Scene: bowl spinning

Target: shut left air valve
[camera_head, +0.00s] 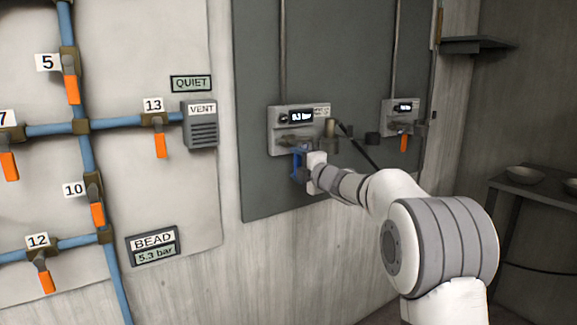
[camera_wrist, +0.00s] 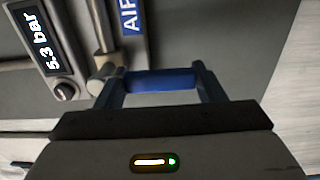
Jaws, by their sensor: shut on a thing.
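The left air valve unit (camera_head: 283,140) is a grey box on the dark panel, with a small lit display. In the wrist view the display (camera_wrist: 42,40) reads 5.3 bar, beside a blue label (camera_wrist: 131,15) beginning "AIR". My gripper (camera_head: 299,165) is at the lower front of this unit. In the wrist view its two fingers (camera_wrist: 161,88) are shut on a blue handle (camera_wrist: 161,79), which lies crosswise between them. The handle's far side and its joint to the valve are partly hidden.
A second valve unit (camera_head: 399,111) with an orange lever (camera_head: 404,143) is to the right on the same panel. On the left, blue pipes (camera_head: 60,128) carry several orange-handled valves. A BEAD display (camera_head: 154,246) reads 5.3 bar. Bowls (camera_head: 524,174) stand on a table at right.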

